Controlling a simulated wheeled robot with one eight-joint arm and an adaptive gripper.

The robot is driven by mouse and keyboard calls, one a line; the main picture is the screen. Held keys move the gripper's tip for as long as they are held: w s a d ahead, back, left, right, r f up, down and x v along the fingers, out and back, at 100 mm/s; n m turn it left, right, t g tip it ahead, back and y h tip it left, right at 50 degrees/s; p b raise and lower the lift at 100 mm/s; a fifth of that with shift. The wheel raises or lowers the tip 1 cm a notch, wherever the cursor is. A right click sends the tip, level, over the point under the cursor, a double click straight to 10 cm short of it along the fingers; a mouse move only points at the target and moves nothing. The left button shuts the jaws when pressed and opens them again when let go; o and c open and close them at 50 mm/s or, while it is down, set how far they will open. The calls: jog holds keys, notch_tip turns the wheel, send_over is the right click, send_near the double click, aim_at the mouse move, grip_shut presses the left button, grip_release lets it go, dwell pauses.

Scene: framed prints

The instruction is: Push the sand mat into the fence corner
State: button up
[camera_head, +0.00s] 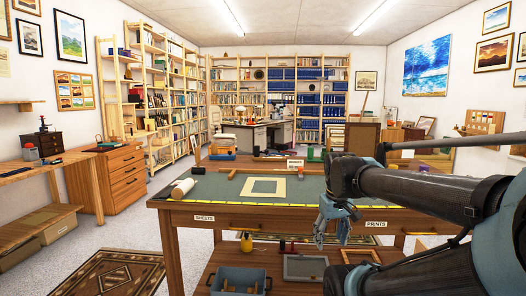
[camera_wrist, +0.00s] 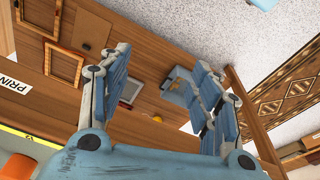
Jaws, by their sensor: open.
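The sand mat (camera_head: 248,188) is a flat sand-coloured square with a greenish middle, lying on the dark green top of the workbench. Low brown wooden strips (camera_head: 228,174) lie behind and left of it; I cannot clearly tell how they meet as the fence corner. My gripper (camera_head: 332,234) is open and empty, hanging in front of the bench's front edge, to the right of the mat and apart from it. In the wrist view my gripper (camera_wrist: 160,65) shows its fingers spread over the lower shelf; the mat is not in that view.
A white roll (camera_head: 182,188) lies at the bench's left end. The bench top around the mat looks mostly clear.

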jog(key=w+a+r+n, duration=0.5)
jog(key=w+r, duration=0.4)
jog(key=r, duration=0.1)
notch_tip(320, 180, up, 12)
jog(key=r+n+g, duration=0.1)
jog(key=n+g, duration=0.1)
jog(key=n, duration=0.8)
send_over(263, 195)
jog(key=shift+w+f, duration=0.15)
jog(key=shift+f, duration=0.1)
notch_tip(263, 195, down, 17)
jog(key=shift+f, duration=0.2)
jog(key=c, duration=1.2)
